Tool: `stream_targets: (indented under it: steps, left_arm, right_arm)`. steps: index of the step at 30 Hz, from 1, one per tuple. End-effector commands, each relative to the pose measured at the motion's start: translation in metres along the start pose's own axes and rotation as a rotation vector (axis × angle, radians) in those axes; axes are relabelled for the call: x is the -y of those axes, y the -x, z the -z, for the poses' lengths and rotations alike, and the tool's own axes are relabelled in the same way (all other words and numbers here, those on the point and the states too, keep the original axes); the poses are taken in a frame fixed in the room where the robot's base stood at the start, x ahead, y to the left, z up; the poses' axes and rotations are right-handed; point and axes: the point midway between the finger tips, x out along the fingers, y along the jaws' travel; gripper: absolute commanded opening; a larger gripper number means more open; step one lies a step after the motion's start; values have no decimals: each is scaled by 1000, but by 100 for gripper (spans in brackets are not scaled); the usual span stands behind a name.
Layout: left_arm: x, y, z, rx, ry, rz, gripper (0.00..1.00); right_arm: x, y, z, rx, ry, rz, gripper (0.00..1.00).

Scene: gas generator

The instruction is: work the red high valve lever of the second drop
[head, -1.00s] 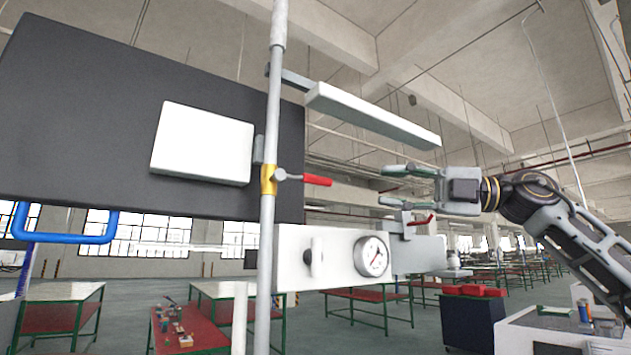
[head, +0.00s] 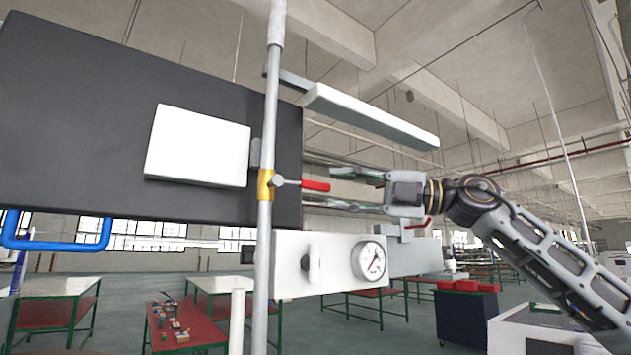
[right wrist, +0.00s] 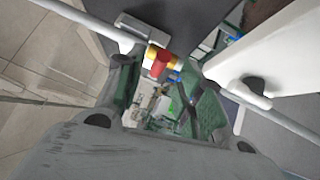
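A red lever (head: 316,185) sticks out to the right from a yellow valve body (head: 265,185) on a grey vertical pipe (head: 272,120). It lies roughly level. My right gripper (head: 332,188) points left at the lever from the right, with its two fingers spread above and below the lever's height. The fingertips are close to the lever's free end; I cannot tell whether they touch it. In the right wrist view the red lever (right wrist: 160,68) shows end-on near the fingertips, between the two open fingers (right wrist: 163,85). My left gripper is not in view.
A white box with a round gauge (head: 369,262) sits below the gripper, and a smaller red lever (head: 418,224) is just under the right hand. A long white bar (head: 370,115) hangs above. A dark panel (head: 80,130) with a white box (head: 198,145) stands left.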

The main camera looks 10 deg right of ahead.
Motion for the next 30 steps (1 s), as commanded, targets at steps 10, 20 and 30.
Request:
stream_targets:
  steps: [10,20,30]
  left_arm:
    - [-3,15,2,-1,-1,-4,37]
    - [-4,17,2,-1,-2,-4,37]
    - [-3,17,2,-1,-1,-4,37]
  right_arm:
    - [-2,-42,0,-1,1,1,37]
    - [0,-53,0,0,0,0,37]
    - [0,-53,0,0,0,0,19]
